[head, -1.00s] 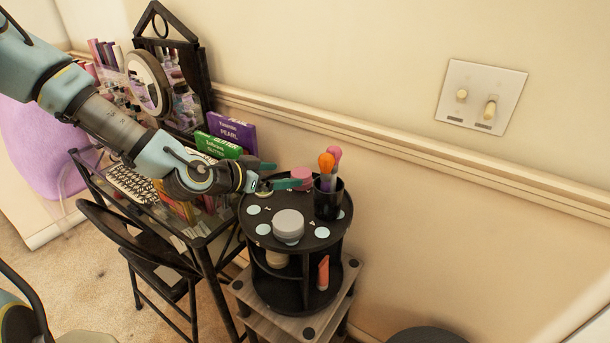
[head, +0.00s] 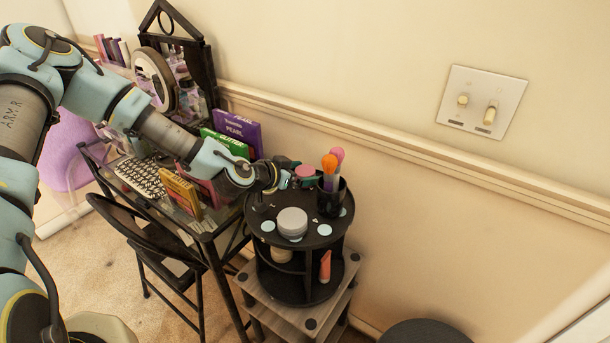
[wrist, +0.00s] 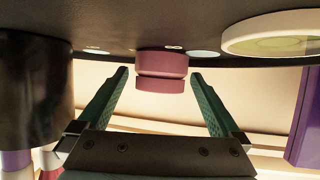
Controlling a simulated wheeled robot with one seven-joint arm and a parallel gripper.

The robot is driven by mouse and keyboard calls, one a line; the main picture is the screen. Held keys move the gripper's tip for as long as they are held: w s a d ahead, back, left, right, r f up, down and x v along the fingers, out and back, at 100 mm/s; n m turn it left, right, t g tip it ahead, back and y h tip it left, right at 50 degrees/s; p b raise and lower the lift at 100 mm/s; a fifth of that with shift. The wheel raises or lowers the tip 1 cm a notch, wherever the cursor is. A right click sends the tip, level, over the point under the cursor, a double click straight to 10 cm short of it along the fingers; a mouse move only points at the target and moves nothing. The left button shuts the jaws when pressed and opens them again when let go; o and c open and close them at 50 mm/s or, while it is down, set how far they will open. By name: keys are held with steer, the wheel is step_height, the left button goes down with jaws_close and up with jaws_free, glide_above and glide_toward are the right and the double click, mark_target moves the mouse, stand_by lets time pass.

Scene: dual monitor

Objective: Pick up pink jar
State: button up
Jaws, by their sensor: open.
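The pink jar (head: 305,171) stands at the back of the round black organizer top (head: 266,228), beside the black cup. In the wrist view, which appears upside down, the pink jar (wrist: 162,68) shows centrally between the tips of my two green fingers. My gripper (head: 287,174) is open and low over the organizer top, reaching toward the jar from the left. In the wrist view my gripper (wrist: 160,74) has a visible gap on both sides of the jar. How deep the jar sits between the fingers is unclear.
A black cup (head: 329,203) with orange and pink brushes stands close to the jar. A grey-lidded jar (head: 292,222) is nearer the front. The wall ledge (head: 400,162) runs behind. Purple (head: 236,128) and green boxes stand on the desk at left, near my arm.

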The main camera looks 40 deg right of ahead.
steer(key=c, duration=1.4)
